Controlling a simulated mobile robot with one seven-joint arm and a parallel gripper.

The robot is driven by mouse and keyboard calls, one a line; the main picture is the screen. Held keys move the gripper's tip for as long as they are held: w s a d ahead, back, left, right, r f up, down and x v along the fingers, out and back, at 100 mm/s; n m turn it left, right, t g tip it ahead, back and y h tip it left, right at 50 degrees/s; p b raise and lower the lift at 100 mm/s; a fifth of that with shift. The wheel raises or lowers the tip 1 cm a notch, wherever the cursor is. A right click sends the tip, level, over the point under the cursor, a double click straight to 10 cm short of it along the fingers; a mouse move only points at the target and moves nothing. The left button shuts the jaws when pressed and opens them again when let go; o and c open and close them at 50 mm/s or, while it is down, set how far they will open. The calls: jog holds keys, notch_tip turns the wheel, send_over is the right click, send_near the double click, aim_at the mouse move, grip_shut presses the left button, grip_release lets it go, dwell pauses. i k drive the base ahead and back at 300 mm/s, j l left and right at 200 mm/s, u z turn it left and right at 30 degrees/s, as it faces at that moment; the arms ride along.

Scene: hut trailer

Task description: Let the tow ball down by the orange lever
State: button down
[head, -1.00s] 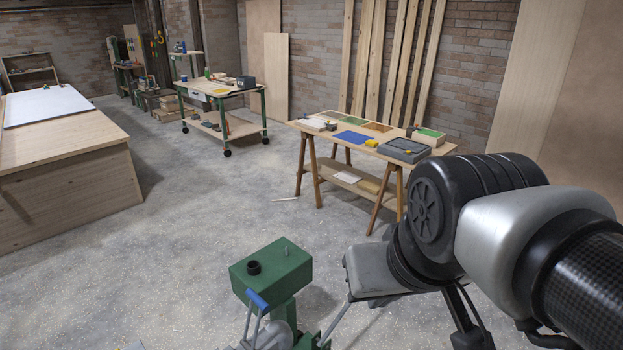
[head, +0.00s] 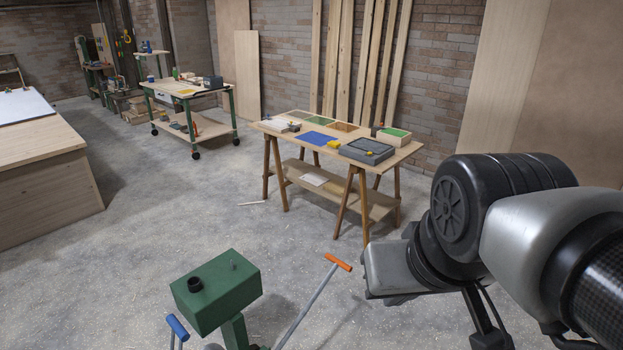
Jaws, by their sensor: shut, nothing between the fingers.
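The orange lever has an orange crosswise grip (head: 338,262) on a thin grey rod (head: 305,306). It leans up and to the right, and its lower end is cut off by the bottom edge. Left of it stands a green box-shaped housing (head: 222,291) on a green post. A lever with a blue grip (head: 177,327) stands at its lower left. I cannot make out the tow ball. My arm fills the right side, its grey end part just right of the orange grip, with a gap visible in the picture. My gripper's fingers do not show.
A trestle table (head: 283,176) with trays stands beyond the lever. A wheeled workbench (head: 215,88) is farther back left. A large wooden box-like bench (head: 40,200) is at the left. The grey floor (head: 130,255) between them is mostly clear.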

aim_at(337, 263)
jog(key=l, duration=0.5)
jog(key=i+l, duration=0.15)
jog(key=l, duration=0.4)
jog(key=i+l+u, duration=0.1)
jog(key=l, duration=0.6)
jog(key=i+l+u, duration=0.15)
jog(key=l, duration=0.25)
jog(key=i+l+u, duration=0.15)
jog(key=i+l, duration=0.2)
jog(key=i+l+u, duration=0.15)
jog(key=i+l, duration=0.2)
jog(key=l, duration=0.3)
jog(key=i+j+u, duration=0.2)
jog(key=i, duration=0.45)
jog(key=i+u, duration=0.15)
jog(key=i, duration=0.5)
